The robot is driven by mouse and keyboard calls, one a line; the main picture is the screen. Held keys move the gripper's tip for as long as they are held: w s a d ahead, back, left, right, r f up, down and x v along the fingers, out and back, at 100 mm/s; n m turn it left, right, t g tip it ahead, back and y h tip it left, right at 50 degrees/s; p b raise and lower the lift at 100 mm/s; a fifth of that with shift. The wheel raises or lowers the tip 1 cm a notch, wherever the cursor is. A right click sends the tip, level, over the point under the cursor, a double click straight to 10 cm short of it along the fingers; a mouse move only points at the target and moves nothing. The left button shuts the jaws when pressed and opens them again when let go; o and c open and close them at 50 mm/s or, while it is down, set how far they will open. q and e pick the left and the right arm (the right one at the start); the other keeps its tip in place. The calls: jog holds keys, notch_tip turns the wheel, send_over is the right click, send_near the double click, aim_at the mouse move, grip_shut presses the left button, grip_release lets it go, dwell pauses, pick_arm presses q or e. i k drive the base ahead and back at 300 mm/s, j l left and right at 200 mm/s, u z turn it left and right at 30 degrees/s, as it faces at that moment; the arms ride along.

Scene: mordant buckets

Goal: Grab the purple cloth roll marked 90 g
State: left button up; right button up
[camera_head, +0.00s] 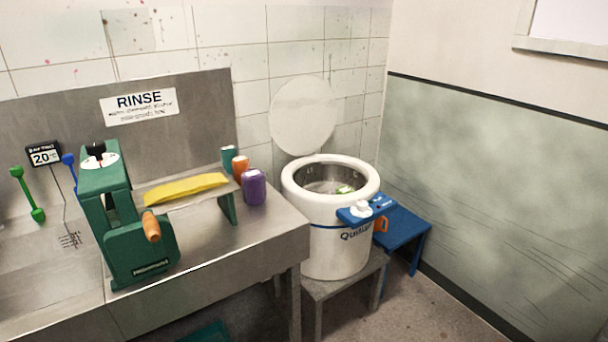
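A purple roll (254,187) stands upright on the steel counter, close to its right end. An orange roll (240,168) and a teal roll (228,158) stand behind it in a slanting row. The purple roll is the nearest of the three and looks uncovered from the front. Any weight marking on it is too small to read. Neither of my grippers shows in the head view.
A green hand-cranked machine (128,215) and a yellow cloth on a green-legged stand (187,189) are left of the rolls. A white bucket (335,245) stands right, beyond the steel counter (225,248). The counter front is clear.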

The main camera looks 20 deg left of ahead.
aim_at(253, 180)
jog(key=i+l+u, duration=0.5)
jog(key=l, duration=0.2)
jog(key=i+l+u, duration=0.1)
jog(key=l+u, duration=0.15)
jog(key=i+l+u, duration=0.2)
jog(key=l, duration=0.35)
jog(key=l+u, duration=0.25)
jog(key=l, duration=0.15)
jog(key=l+u, duration=0.25)
jog(key=l, duration=0.25)
jog(key=i+j+u, duration=0.25)
jog(key=i+j, duration=0.2)
jog(key=i+j+u, duration=0.25)
jog(key=i, duration=0.4)
